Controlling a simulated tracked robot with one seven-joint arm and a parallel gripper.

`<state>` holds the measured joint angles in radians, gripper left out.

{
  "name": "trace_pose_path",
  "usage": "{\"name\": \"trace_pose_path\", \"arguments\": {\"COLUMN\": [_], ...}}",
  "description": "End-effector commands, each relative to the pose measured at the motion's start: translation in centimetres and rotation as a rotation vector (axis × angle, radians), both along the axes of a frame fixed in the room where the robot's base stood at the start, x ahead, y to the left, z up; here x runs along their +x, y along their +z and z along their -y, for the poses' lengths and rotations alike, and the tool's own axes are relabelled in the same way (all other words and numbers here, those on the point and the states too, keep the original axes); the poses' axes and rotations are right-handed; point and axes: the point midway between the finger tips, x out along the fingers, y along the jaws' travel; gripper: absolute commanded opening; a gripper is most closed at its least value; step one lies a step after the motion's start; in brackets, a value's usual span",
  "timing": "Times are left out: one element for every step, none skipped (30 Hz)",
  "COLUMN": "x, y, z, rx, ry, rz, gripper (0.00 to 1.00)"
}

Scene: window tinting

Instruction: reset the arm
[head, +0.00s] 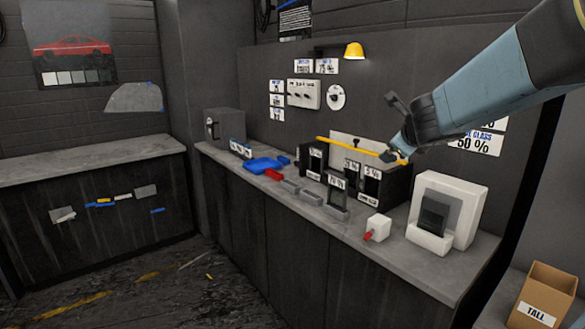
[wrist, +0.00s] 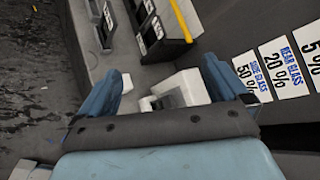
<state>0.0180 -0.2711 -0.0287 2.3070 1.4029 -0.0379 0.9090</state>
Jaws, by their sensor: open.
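My arm reaches in from the upper right in the head view, and my gripper (head: 397,152) hangs above the right part of the grey counter (head: 460,267). In the wrist view my gripper (wrist: 165,85) shows two blue fingers spread wide apart with nothing between them. Beyond the fingers lies a white holder with a dark panel, which also stands on the counter in the head view as a white stand (head: 462,205). In the head view the gripper overlaps the right end of a yellow bar (head: 350,145); I cannot tell whether they touch.
Black slotted boxes with percent labels (head: 372,185), a small white block with a red tip (head: 377,228), a blue tray (head: 264,165) and a grey safe (head: 223,126) stand on the counter. A cardboard box (head: 545,293) marked TALL is at lower right. The floor at left is open.

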Motion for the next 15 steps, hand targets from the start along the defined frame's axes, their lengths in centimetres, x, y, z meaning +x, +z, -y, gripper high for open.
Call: {"name": "trace_pose_path", "arguments": {"x": [-1.2,-1.8,-2.8,-3.6,-4.4,-5.6,-6.5,-7.4,-8.7,-9.7,-10.7,-12.1,-13.2,-14.3,-15.7], "y": [0.7,1.0,1.2,1.3,1.3,1.3,1.2,1.1,0.7,0.5,0.2,-0.3,-0.7,-1.1,-1.6], "z": [-1.2,-2.0,-3.0,-3.7,-4.3,-5.1,-5.7,-6.2,-6.8,-7.2,-7.5,-7.8,-7.9,-8.0,-8.0], "rx": [-0.093,-0.153,-0.233,-0.295,-0.357,-0.440,-0.502,-0.566,-0.650,-0.713,-0.776,-0.859,-0.922,-0.984,-1.067], "ry": [0.106,0.172,0.259,0.323,0.388,0.470,0.532,0.595,0.677,0.738,0.796,0.875,0.933,0.992,1.069], "rz": [0.006,0.006,0.005,0.003,0.001,-0.004,-0.008,-0.012,-0.022,-0.028,-0.037,-0.051,-0.062,-0.076,-0.095], "gripper": [1.00,1.00,1.00,1.00,1.00,1.00,1.00,1.00,1.00,1.00,1.00,1.00,1.00,1.00,1.00]}}
